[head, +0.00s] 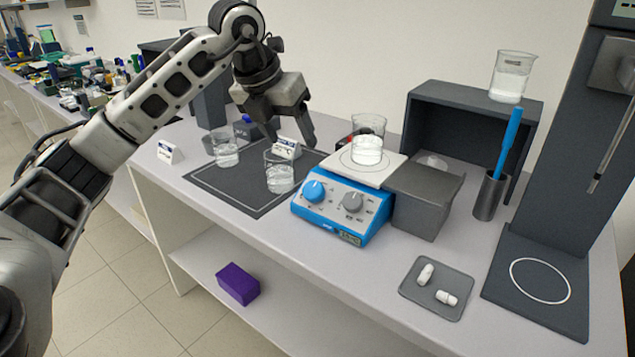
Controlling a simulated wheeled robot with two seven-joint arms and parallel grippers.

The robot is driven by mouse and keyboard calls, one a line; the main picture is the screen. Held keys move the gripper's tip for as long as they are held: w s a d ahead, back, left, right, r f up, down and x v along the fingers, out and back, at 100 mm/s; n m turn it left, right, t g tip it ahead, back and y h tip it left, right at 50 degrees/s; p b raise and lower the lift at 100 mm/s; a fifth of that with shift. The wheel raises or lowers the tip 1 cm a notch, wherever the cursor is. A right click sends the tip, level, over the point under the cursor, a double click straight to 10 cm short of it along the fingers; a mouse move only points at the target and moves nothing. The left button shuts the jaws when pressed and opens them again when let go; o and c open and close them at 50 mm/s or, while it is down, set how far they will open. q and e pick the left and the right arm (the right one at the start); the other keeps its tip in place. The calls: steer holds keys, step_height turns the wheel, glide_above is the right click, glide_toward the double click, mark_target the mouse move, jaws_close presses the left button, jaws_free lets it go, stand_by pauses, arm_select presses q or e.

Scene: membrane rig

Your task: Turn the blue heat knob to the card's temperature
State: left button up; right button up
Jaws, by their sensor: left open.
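The blue heat knob (314,191) is on the left of the sloped front of the blue hotplate stirrer (342,238). A grey knob (353,203) sits to its right. A beaker with clear liquid (368,148) stands on the white top plate (345,171). Small white cards stand on the table, one at the left (169,153) and one behind the front beaker (287,148); their print is too small to read. My left gripper (292,143) is open and empty, above the dark mat, behind and left of the knob. My right gripper is not in view.
Two beakers (226,152) (279,178) stand on the dark mat (225,188), left of the stirrer. A grey box (427,203) stands right of it. A tray (425,303) with white pieces, a pen holder (489,197) and a tall stand (560,200) are farther right.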

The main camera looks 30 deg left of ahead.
mark_target(312, 188)
arm_select(q)
steer(key=x, duration=0.5)
steer(key=p+x, duration=0.1)
steer(key=x, duration=0.4)
steer(key=p+x, duration=0.1)
steer(key=x, duration=0.4)
steer(key=shift+w+a+f, duration=0.15)
steer(key=shift+w+a, duration=0.05)
steer(key=shift+a, duration=0.15)
steer(key=c, duration=1)
